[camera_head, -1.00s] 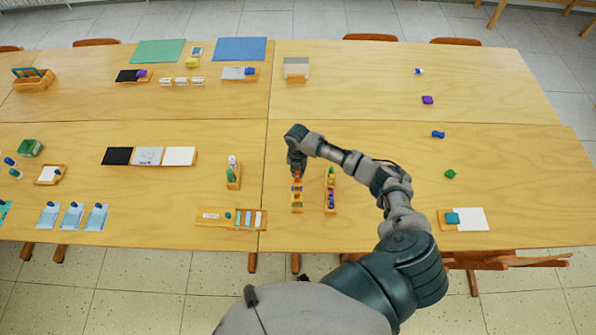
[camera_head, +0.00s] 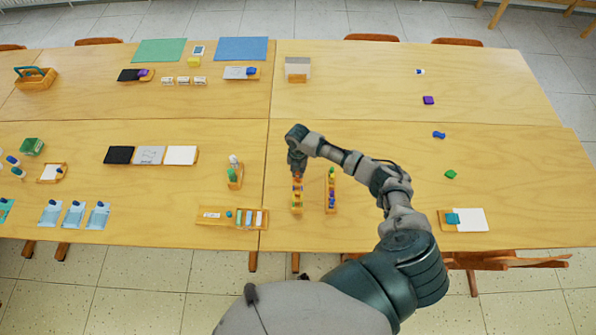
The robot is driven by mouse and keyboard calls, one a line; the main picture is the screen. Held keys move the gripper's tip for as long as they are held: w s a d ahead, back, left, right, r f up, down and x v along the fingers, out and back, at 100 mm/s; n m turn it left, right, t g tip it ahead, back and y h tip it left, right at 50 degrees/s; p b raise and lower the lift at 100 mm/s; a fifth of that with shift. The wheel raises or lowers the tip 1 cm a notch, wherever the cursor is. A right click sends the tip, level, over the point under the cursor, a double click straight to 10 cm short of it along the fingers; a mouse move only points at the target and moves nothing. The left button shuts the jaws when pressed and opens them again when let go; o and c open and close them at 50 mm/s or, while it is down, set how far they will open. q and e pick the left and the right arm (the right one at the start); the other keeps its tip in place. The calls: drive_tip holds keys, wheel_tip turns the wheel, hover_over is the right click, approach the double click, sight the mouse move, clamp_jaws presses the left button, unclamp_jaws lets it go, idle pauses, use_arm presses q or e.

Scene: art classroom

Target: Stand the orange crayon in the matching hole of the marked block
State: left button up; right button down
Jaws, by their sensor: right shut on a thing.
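Two narrow wooden blocks with small coloured pieces stand side by side at the middle of the near table. My right gripper (camera_head: 297,170) points down at the far end of the left block (camera_head: 297,209). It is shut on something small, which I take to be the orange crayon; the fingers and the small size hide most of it. The right block (camera_head: 331,208) stands a little apart and holds several coloured pieces. I cannot tell which block is the marked one, nor whether the held piece is in a hole. My left gripper is not in view.
A small holder with a green bottle (camera_head: 235,177) and a wooden tray (camera_head: 213,216) lie left of the blocks. A white sheet with a teal piece (camera_head: 470,219) lies at the right. The table between is mostly clear, under my right arm.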

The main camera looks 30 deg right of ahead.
drive_tip(key=shift+f+b, duration=0.35)
drive_tip(key=shift+f, duration=1)
idle(1.8)
drive_tip(key=c, duration=1)
unclamp_jaws()
drive_tip(key=shift+c, duration=0.2)
drive_tip(key=shift+o, duration=1.2)
wheel_tip(320, 180, up, 6)
drive_tip(key=p, duration=0.6)
